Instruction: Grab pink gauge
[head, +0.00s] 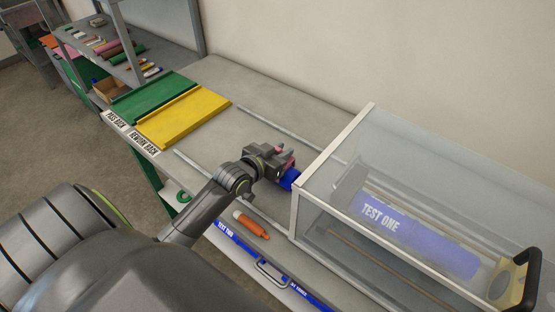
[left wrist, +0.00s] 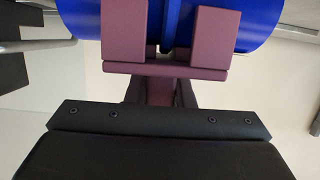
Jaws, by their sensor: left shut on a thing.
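The pink gauge (left wrist: 166,69) is a dull pink fork shape: two square blocks joined by a crossbar, with a short stem. My left gripper (left wrist: 160,92) is shut on the stem, with dark fingers on both sides. The two blocks lie against a blue cylinder (left wrist: 252,25), one on each side of a narrow seam; whether they touch it I cannot tell. In the head view the gauge shows as small pink pieces (head: 285,158) at the gripper's tip, just above a blue end (head: 288,180). My right gripper is not in view.
A clear-walled case (head: 297,210) stands right of my left gripper, holding a blue "TEST ONE" cylinder (head: 410,225). An orange piece with a white end (head: 251,225) lies in front. Yellow (head: 185,117) and green (head: 150,97) trays sit at the back left. Bench between trays and case is mostly clear.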

